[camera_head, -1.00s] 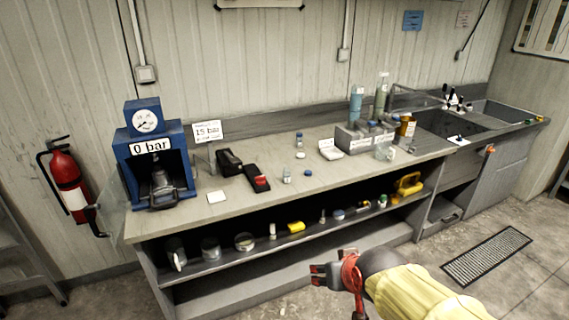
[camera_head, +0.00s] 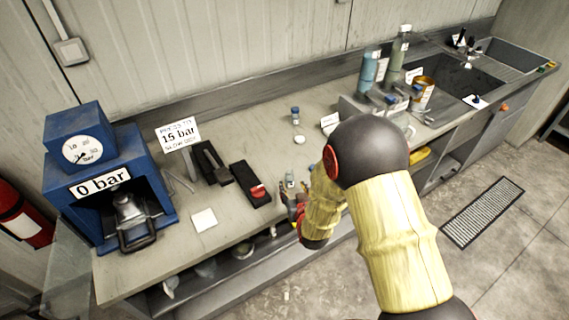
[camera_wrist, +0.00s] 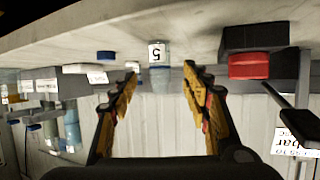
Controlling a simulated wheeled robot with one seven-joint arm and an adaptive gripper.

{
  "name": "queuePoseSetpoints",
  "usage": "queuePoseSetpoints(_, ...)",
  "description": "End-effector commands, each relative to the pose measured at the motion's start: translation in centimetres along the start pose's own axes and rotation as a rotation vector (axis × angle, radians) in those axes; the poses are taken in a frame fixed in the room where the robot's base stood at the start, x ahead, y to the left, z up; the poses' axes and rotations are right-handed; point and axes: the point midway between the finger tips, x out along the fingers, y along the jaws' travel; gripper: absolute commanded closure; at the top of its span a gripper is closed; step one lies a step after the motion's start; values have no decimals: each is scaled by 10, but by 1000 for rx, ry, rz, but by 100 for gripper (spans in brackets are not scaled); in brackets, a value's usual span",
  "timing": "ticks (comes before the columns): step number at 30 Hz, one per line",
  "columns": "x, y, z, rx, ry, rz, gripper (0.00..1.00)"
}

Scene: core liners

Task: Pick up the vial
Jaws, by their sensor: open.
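A small clear vial with a white label (camera_wrist: 157,52) reading 5 stands on the bench; the wrist view shows it upside down. It lies between and beyond my open fingertips (camera_wrist: 161,72), with no contact visible. In the head view the vial (camera_head: 290,177) stands near the bench's front edge, just behind my gripper (camera_head: 294,203), which my arm partly hides. A similar blue-capped vial (camera_head: 295,115) stands farther back on the bench.
A black case with a red part (camera_head: 250,184) lies left of the vial. The blue press (camera_head: 107,185) reading 0 bar stands at the far left. A white disc (camera_head: 299,140) lies behind the vial. A grey rack and bottles (camera_head: 369,70) stand to the right.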

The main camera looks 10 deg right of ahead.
Motion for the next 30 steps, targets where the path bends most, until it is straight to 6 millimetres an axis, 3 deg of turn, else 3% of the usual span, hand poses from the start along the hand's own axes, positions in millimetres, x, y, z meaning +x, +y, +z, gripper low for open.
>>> queuePoseSetpoints(11,33,0,2,0,4,1,52)
queuePoseSetpoints(21,74,0,1,0,5,0,52)
queuePoseSetpoints(30,78,0,0,0,5,0,52)
